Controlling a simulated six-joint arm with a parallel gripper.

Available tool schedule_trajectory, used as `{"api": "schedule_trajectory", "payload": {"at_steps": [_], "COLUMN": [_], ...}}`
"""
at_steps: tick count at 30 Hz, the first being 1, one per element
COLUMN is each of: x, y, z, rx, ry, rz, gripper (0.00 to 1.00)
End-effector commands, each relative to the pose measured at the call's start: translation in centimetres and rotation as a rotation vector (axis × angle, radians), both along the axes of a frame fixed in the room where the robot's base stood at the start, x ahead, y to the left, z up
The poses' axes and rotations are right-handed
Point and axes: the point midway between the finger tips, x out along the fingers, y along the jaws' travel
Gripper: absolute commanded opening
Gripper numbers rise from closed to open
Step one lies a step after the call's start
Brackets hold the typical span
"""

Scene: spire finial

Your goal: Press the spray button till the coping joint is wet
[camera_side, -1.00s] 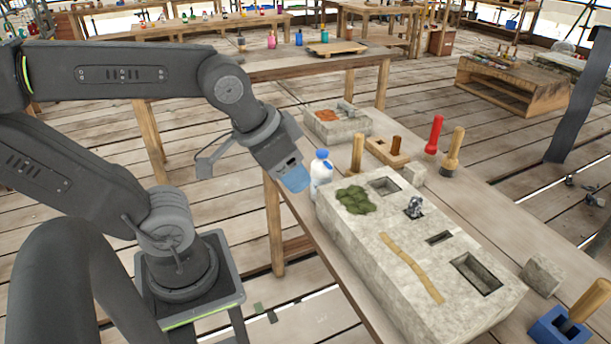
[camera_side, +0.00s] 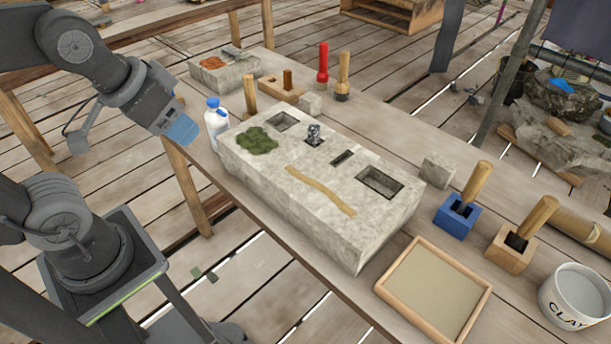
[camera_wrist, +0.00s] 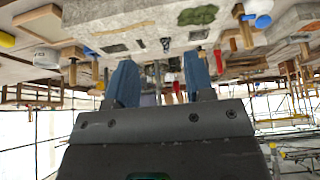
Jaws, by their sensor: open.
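The white spray bottle (camera_side: 217,126) with a blue top stands upright at the left end of the pale coping block (camera_side: 300,222). A tan strip (camera_side: 320,190), which looks like the coping joint, runs across the block's top; I cannot tell if it is wet. My gripper (camera_side: 183,131) hangs just left of the bottle, apparently apart from it, with blue fingers tilted down. In the wrist view, seen upside down, my gripper (camera_wrist: 160,78) is open and empty between its fingers. The bottle (camera_wrist: 258,8) shows at upper right there.
Green moss (camera_side: 256,140), rectangular sockets and a small metal piece (camera_side: 314,134) are on the block. Red (camera_side: 323,65) and wooden-handled tools stand behind. A blue holder (camera_side: 457,216), a framed tray (camera_side: 430,290) and a clay bucket (camera_side: 575,293) are at right.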

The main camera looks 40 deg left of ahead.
Motion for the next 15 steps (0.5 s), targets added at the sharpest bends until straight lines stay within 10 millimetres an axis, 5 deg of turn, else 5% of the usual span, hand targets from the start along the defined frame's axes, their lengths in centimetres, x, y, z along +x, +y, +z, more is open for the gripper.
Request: {"api": "schedule_trajectory", "payload": {"at_steps": [6, 15], "x": [0.00, 0.40], "y": [0.00, 0.22], "z": [0.00, 0.29], "rx": [0.000, -0.008], "ry": [0.000, 0.007], "rz": [0.000, 0.025], "gripper": [0.48, 0.21]}}
